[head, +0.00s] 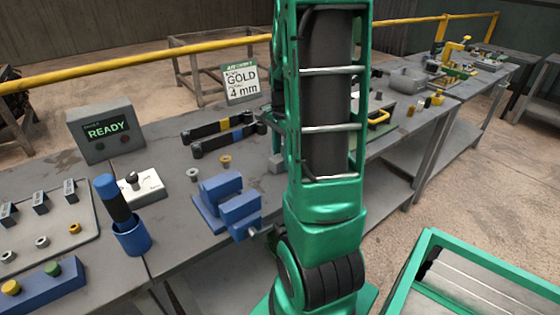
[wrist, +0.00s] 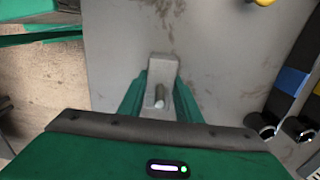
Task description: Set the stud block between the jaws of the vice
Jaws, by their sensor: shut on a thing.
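The stud block (wrist: 163,70) is a grey block with a short metal stud. In the wrist view it sits between the two green fingers of my gripper (wrist: 160,92), which is shut on it. In the head view a grey block (head: 277,163) shows just left of my arm, which hides most of my gripper. I cannot tell whether the block touches the bench. The blue vice (head: 228,205) stands on the bench at the front, left of my arm and nearer the camera than the block. A gap shows between its jaws, with no block in it.
Two dark bars with yellow and blue bands (head: 222,132) lie behind the vice. Small rings (head: 225,161) lie between them. A blue cup with a dark tool (head: 131,236) stands left of the vice. A READY box (head: 105,132) and GOLD 4 mm sign (head: 242,83) stand behind.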

